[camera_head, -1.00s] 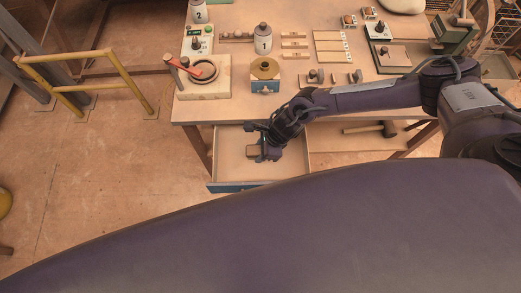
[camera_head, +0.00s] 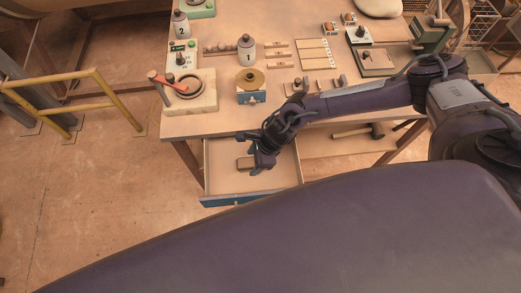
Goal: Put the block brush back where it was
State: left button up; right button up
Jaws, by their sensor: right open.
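A small brown block (camera_head: 245,162), which looks like the block brush, lies in the pulled-out drawer (camera_head: 222,183) below the table's front edge. Its bristles cannot be made out. My right gripper (camera_head: 252,153) is open over the drawer, just right of and above the block. The fingers are close to the block but do not hold it; whether they touch it cannot be told. My right arm comes in from the right across the table front. My left gripper is not in view.
A mallet (camera_head: 376,131) lies on the shelf beneath. Yellow rails (camera_head: 115,98) stand at left.

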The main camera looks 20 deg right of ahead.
jog(key=b+v, duration=0.1)
jog(key=v, duration=0.9)
jog(key=shift+f, duration=0.1)
jog(key=shift+s, duration=0.1)
